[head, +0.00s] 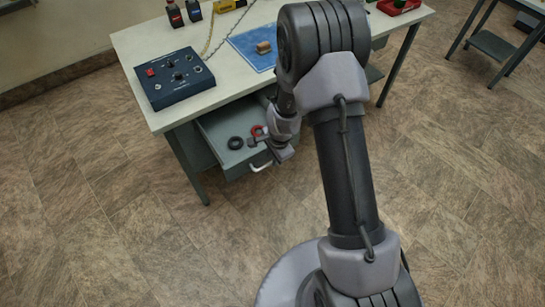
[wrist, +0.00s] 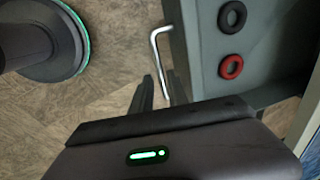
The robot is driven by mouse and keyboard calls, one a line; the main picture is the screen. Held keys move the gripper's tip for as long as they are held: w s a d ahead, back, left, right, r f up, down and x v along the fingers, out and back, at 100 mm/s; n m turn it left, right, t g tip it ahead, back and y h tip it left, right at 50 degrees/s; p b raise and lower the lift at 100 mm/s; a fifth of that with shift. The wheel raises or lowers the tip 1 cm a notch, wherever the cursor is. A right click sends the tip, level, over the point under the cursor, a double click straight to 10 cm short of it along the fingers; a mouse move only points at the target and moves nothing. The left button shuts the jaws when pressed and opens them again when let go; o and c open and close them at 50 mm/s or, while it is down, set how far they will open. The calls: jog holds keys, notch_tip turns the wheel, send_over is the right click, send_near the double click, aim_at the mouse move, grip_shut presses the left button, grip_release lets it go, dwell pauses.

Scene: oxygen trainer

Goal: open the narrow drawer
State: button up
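The narrow drawer (head: 222,127) is pulled out from under the bench top on its left side, and its inside shows. Its pale bar handle (head: 260,167) is on the front face. The handle also shows in the wrist view (wrist: 154,50), with its lower part close to my dark fingers. My gripper (head: 282,154) is at the drawer front, beside the handle. In the wrist view my fingertips (wrist: 153,85) point toward the handle bar. I cannot tell whether they close on it or lie alongside it.
A black ring (wrist: 232,17) and a red ring (wrist: 231,67) lie in the drawer. On the bench top (head: 215,92) are a dark control box (head: 174,78) and a blue mat (head: 250,45) with a brown block (head: 263,47). The floor before the drawer is clear, apart from my base.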

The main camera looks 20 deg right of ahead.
notch_tip(320, 180, up, 15)
jog(key=s+p, duration=0.2)
jog(key=p, duration=0.4)
jog(key=shift+s+d, duration=0.4)
jog(key=shift+d, duration=0.05)
jog(key=s+a+r+n+t+b, duration=0.1)
jog(key=s+r+n, duration=0.1)
jog(key=r, duration=0.5)
jog(key=s+a+r+n+t+b, duration=0.1)
jog(key=s+r+n, duration=0.15)
jog(key=r, duration=0.45)
jog(key=s+a+r+n+t+b, duration=0.1)
jog(key=s+r, duration=0.3)
jog(key=s, duration=0.4)
jog(key=s+a+r+n+y+b, duration=0.1)
jog(key=s+r+n, duration=0.3)
jog(key=s, duration=0.4)
jog(key=shift+a+r+t, duration=0.4)
jog(key=shift+r, duration=0.2)
